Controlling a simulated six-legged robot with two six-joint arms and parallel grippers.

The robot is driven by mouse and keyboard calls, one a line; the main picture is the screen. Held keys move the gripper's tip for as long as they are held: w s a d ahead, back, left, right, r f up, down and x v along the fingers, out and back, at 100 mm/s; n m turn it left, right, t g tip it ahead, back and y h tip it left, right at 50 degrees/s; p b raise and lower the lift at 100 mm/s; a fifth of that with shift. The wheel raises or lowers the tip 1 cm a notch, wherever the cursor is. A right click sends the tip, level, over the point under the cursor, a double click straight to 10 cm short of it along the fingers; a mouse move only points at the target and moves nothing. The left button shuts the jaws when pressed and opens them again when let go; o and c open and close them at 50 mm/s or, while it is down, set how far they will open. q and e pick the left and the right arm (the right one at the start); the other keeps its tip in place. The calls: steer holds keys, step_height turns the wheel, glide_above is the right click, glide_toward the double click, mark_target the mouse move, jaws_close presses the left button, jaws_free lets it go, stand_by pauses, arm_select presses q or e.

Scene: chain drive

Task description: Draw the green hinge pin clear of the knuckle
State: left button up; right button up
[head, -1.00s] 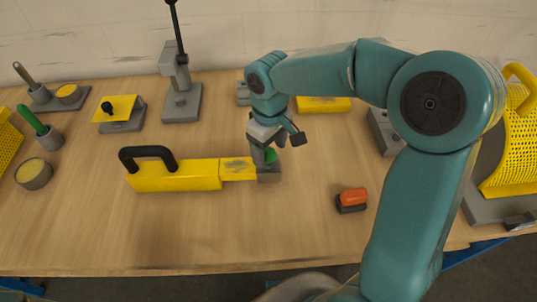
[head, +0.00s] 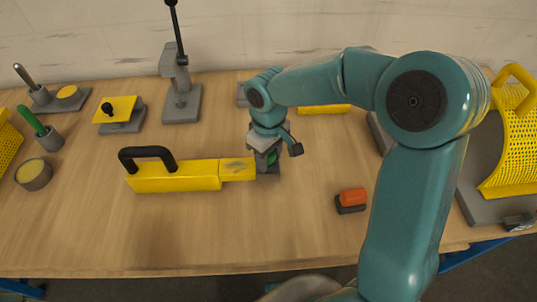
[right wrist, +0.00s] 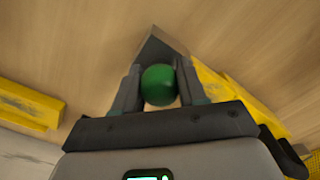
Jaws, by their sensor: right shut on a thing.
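The green hinge pin (head: 271,159) shows as a small green patch between the fingers of my right gripper (head: 267,158). In the right wrist view its round green head (right wrist: 158,85) sits between the two dark fingers, which are shut on it. The grey knuckle (head: 269,170) is at the right end of a yellow hinge bar (head: 238,169), under the gripper. In the right wrist view a dark grey corner of the knuckle (right wrist: 158,47) shows beyond the pin head. The pin's shaft is hidden, so I cannot tell how deep it sits. My left gripper is not in view.
A yellow block (head: 175,177) with a black handle adjoins the bar on the left. An orange-topped block (head: 352,197) lies to the right. A grey stand (head: 181,103) rises behind. The front middle of the table is clear.

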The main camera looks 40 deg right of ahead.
steer(key=shift+r+p, duration=4.75)
steer(key=shift+r, duration=1.3)
steer(key=shift+f, duration=0.15)
